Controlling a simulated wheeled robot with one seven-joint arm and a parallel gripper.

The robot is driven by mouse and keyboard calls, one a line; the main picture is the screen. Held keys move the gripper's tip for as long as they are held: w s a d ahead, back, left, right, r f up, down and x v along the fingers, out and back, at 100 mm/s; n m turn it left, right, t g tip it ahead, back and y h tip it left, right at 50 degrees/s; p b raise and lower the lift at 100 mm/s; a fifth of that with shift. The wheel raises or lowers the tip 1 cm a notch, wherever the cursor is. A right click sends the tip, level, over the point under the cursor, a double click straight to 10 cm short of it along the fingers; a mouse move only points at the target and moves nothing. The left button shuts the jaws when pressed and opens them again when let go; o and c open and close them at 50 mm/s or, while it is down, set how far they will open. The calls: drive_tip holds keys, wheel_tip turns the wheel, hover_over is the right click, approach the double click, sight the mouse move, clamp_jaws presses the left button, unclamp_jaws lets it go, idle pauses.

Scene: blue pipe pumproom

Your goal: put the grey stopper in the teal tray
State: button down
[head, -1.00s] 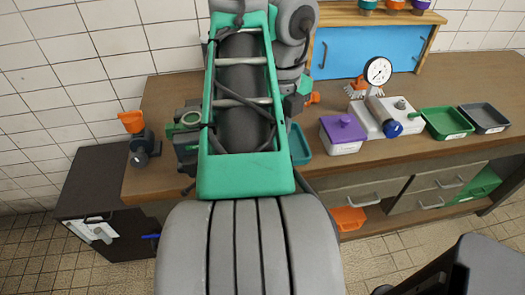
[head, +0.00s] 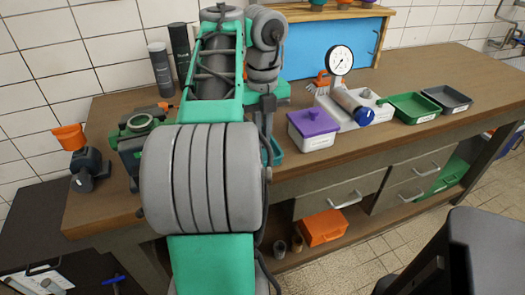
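The teal tray (head: 277,151) is on the workbench, mostly hidden behind my arm; only its right edge shows. My gripper (head: 264,122) hangs down over the bench just behind my arm, close to the teal tray. Its fingers are largely hidden, so I cannot tell whether they are open or hold anything. I cannot make out a grey stopper on the bench; it may be hidden by my arm.
On the workbench (head: 400,140) stand a purple-lidded box (head: 313,130), a pressure gauge (head: 340,60), a green tray (head: 413,107) and a grey tray (head: 447,98). Dark cylinders (head: 160,68) stand at the back left. An orange bin (head: 322,227) is on the lower shelf.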

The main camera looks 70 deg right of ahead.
drive_tip(key=f+b, duration=0.1)
drive_tip(key=f, duration=0.1)
drive_tip(key=f+b, duration=0.1)
drive_tip(key=shift+d+f+b, duration=0.2)
drive_tip(key=shift+f+b, duration=0.2)
drive_tip(key=shift+r, duration=0.2)
drive_tip(key=shift+f, duration=0.2)
drive_tip(key=c, duration=1.5)
unclamp_jaws()
drive_tip(key=shift+r, duration=0.1)
wheel_tip(320, 180, up, 12)
drive_tip(key=p, duration=1.1)
drive_tip(key=shift+r+p, duration=0.15)
drive_tip(key=shift+p, duration=0.25)
